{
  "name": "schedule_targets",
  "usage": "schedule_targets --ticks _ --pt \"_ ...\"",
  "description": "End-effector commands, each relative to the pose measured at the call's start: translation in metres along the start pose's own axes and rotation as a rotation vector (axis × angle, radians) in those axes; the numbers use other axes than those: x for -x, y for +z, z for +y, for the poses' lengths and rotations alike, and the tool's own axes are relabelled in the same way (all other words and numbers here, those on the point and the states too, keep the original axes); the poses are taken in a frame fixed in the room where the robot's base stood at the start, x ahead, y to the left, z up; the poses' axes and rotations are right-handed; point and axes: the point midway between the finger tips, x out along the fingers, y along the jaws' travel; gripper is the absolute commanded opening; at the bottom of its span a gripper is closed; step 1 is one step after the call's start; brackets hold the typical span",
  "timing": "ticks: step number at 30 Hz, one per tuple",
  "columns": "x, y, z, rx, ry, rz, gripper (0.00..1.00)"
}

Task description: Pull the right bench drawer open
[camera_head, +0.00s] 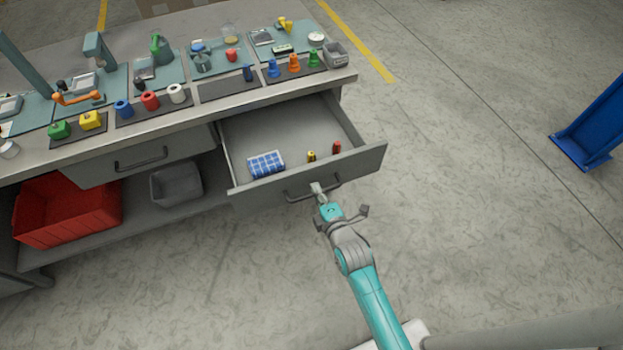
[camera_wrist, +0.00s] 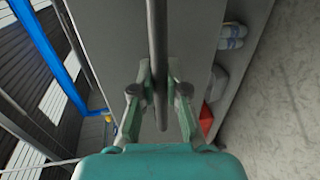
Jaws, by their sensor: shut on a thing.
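The right bench drawer (camera_head: 372,160) is pulled out from the bench, and its inside shows. A blue checked item (camera_head: 266,164), a small yellow item (camera_head: 311,157) and a small red item (camera_head: 336,147) lie in it. My gripper (camera_head: 317,190) is at the bar handle (camera_head: 298,197) on the drawer's front. In the wrist view, my gripper (camera_wrist: 160,92) has its fingers on both sides of the dark handle bar (camera_wrist: 157,40), shut on it. The fingers hide part of the bar.
The left drawer (camera_head: 95,172) is shut. A red bin (camera_head: 66,208) and a grey bin (camera_head: 176,184) sit on the shelf below. The benchtop (camera_head: 215,104) holds several coloured parts and tools. The floor in front of the drawer is clear; a blue post (camera_head: 595,125) stands far right.

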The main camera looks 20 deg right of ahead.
Motion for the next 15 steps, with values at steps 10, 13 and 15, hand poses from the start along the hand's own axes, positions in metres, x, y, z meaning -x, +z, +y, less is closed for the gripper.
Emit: schedule_targets --ticks 10,13,15 --pt "0.016 0.0 -0.004 0.001 -0.001 0.0 0.0" --pt "0.016 0.0 -0.004 0.001 -0.001 0.0 0.0" --pt "0.016 0.0 -0.004 0.001 -0.001 0.0 0.0"
